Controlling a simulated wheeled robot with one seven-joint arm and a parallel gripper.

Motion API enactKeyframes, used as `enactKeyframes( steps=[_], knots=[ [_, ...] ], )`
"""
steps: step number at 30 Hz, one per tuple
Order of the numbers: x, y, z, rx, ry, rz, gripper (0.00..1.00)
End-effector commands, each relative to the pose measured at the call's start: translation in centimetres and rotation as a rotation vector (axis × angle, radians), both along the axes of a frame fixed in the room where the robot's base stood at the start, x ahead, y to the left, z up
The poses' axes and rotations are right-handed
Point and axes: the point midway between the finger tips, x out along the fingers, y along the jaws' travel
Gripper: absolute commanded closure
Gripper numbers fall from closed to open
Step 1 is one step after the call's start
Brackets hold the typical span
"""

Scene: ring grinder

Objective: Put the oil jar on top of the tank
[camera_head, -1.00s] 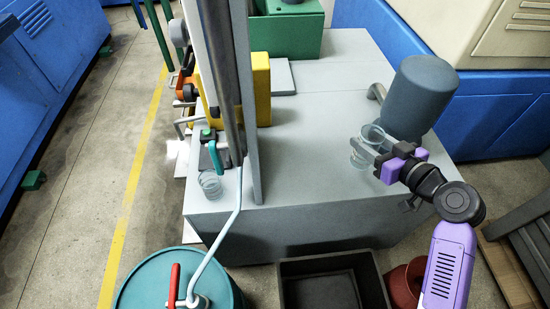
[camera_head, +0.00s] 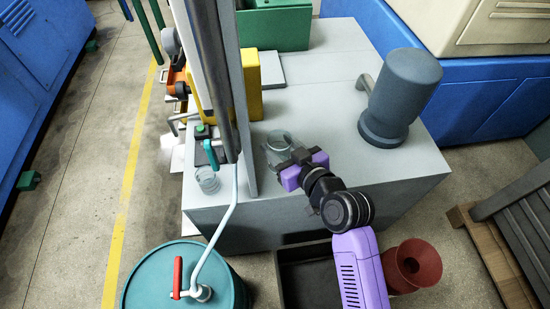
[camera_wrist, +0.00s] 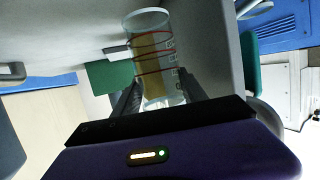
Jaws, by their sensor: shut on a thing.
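The clear glass jar (camera_head: 277,143) is between the fingers of my gripper (camera_head: 284,154), which is shut on it. The grey box-shaped tank (camera_head: 325,105) fills the middle of the head view. My gripper and the jar are over its flat top, right of the upright post. I cannot tell whether the jar touches the top. A second clear jar (camera_head: 207,180) stands on the tank's front left corner.
A grey post (camera_head: 243,100) and a yellow box (camera_head: 250,82) stand left of my gripper. A blue-grey cylinder (camera_head: 400,95) stands on the right side. A teal drum (camera_head: 150,275), dark bin (camera_head: 308,278) and red funnel-like container (camera_head: 412,265) are in front.

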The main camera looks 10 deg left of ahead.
Motion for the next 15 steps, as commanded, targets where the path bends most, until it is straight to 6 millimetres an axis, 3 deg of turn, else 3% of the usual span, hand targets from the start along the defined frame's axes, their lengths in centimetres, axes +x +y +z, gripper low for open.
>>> enactKeyframes(
  steps=[1, 6, 15],
  knots=[
    [-0.3, 1.0, 0.2, 0.0, 0.0, 0.003, 1.0],
    [-0.3, 0.8, -2.6, 0.001, 0.003, -0.002, 1.0],
    [-0.3, 0.8, -4.9, 0.001, 0.003, -0.002, 1.0]
  ],
)
